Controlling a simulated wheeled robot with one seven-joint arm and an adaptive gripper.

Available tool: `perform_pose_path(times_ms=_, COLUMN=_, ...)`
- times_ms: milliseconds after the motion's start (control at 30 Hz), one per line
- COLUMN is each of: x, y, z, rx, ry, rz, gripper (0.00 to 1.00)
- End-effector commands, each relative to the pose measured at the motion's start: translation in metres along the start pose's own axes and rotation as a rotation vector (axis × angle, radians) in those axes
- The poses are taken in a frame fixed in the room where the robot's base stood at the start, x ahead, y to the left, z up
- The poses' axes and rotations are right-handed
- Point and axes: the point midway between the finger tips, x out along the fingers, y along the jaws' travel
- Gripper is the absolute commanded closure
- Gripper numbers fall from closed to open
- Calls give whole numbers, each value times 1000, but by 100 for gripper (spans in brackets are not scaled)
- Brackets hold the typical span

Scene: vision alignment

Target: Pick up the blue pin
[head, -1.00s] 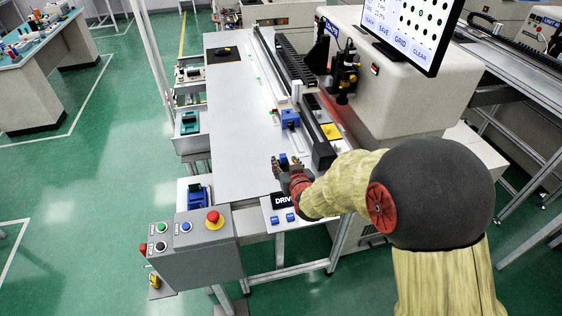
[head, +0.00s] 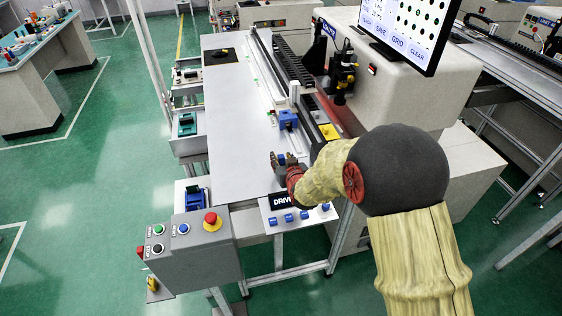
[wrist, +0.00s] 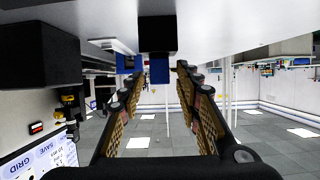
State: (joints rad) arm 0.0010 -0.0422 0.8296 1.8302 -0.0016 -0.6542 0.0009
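My gripper (head: 283,160) is low over the near part of the grey worktop in the head view, short of a blue block (head: 288,119) on the rail side. In the wrist view, which looks upside down, my gripper (wrist: 160,72) has its two fingers apart with a clear gap. A small blue piece (wrist: 159,71) shows in line with that gap, below a black block in the picture. Another blue patch (wrist: 125,63) is just left of it. I cannot tell which blue part is the pin, or whether the fingers touch it.
The worktop (head: 230,120) is mostly bare left of the rails. A machine with a screen (head: 408,30) stands at the right. A panel marked DRIVE (head: 300,217) with several blue knobs is at the near edge. A button box (head: 195,255) with a red stop button stands front left.

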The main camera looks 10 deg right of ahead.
Motion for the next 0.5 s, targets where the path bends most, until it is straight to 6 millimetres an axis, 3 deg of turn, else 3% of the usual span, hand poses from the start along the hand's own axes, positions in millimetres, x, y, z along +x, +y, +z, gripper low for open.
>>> perform_pose_path(times_ms=500, x=0, y=0, z=0, rx=0, ry=0, rz=0, gripper=98)
